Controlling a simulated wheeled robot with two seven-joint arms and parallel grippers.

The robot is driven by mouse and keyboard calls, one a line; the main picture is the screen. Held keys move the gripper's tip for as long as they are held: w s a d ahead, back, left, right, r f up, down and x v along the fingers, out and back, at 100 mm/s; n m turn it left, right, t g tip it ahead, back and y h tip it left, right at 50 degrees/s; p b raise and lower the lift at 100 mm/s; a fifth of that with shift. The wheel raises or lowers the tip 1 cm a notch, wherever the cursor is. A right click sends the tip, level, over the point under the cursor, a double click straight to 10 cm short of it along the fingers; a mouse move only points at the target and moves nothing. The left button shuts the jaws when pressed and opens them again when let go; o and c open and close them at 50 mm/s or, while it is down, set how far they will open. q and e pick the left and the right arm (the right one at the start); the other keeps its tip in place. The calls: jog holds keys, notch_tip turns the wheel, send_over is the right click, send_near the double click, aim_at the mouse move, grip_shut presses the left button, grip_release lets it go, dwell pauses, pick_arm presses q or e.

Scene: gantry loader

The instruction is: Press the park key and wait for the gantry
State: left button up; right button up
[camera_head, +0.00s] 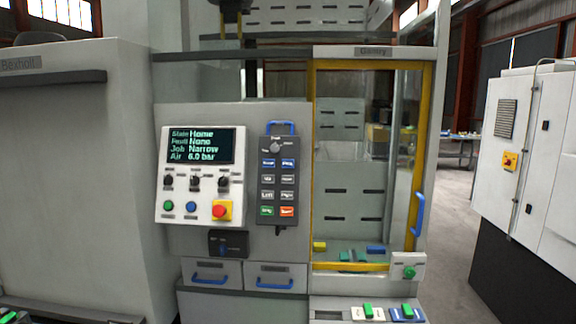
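The key pendant (279,184) hangs on the grey machine front, with a blue handle on top and a knob below it. It has two columns of keys: blue at the top, pale in the middle, green and red at the bottom. The key labels are too small to read surely, so I cannot tell which is the park key. The display (198,146) reads State Home, Fault None, Job Narrow, Air 6.0 bar. The gantry enclosure (372,51) has a yellow-framed clear door that looks closed.
The control panel (178,215) has knobs, green and blue buttons and a red stop button (222,210) on yellow. A blue door handle (420,214) sticks out. Drawers (209,274) lie below. Green-topped parts stand at the bottom right. A white cabinet (525,150) stands right, beyond free floor.

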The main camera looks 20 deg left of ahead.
pick_arm(q)
grip_shut()
dwell(1.6)
